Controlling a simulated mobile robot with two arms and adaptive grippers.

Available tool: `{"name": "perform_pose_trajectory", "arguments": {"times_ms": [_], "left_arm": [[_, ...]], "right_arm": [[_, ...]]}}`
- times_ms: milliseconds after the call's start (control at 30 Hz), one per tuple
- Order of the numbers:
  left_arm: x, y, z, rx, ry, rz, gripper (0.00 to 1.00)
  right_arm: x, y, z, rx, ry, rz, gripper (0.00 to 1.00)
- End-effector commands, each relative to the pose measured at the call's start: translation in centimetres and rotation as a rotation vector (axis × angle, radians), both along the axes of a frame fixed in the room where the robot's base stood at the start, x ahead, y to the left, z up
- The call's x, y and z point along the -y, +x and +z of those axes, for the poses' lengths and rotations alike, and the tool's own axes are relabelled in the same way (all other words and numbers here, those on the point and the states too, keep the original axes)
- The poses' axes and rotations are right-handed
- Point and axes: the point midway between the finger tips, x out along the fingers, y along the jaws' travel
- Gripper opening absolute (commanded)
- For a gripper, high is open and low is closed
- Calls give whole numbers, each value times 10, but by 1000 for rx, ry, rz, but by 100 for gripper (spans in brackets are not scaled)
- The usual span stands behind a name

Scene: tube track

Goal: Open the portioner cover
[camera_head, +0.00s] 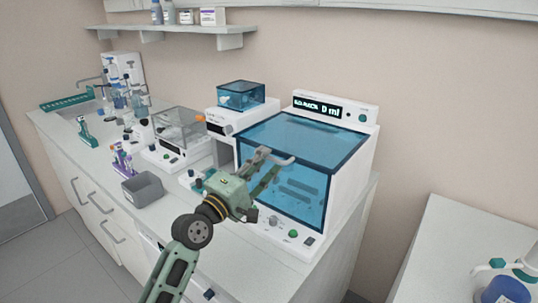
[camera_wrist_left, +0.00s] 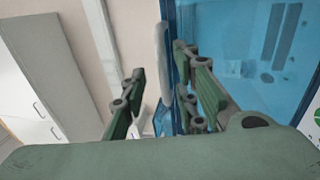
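The portioner (camera_head: 340,200) is the large white machine with a small display at its back. Its blue see-through cover (camera_head: 302,140) is down over the front and top. A pale grey handle (camera_head: 283,160) sticks out at the cover's upper front edge. My left gripper (camera_head: 263,172) is at this handle, in front of the cover. In the left wrist view, the left gripper (camera_wrist_left: 162,85) is open, and the handle (camera_wrist_left: 162,50) shows upright between its fingers. The right finger is close to the cover (camera_wrist_left: 235,50); contact with the handle cannot be told. My right gripper is not in view.
Left of the portioner are a device with a blue lid (camera_head: 240,96), a clear-covered device (camera_head: 178,128), a grey bin (camera_head: 144,190) and a purple rack (camera_head: 122,160). A shelf (camera_head: 170,29) hangs above. A separate white table (camera_head: 450,240) stands at right.

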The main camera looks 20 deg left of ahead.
Motion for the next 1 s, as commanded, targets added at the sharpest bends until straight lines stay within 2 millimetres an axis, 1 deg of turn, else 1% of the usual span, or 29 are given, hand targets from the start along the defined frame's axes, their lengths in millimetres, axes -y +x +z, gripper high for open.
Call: {"name": "perform_pose_trajectory", "arguments": {"times_ms": [33,100,200,500,800,833,1000], "left_arm": [[2,7,3,1,-1,0,28],[5,14,3,-1,-1,0,28],[7,19,4,-1,2,-1,28],[8,21,3,-1,3,-1,28],[8,21,3,-1,2,-1,2],[8,21,3,-1,2,-1,0],[8,21,3,-2,2,-1,0]], "right_arm": [[0,1,2,1,0,0,0],[0,1,4,2,0,0,0],[0,2,4,2,0,0,0],[0,1,4,2,0,0,0],[0,1,4,2,1,-1,0],[0,1,4,1,0,-1,0],[0,1,4,2,1,-1,0]]}}
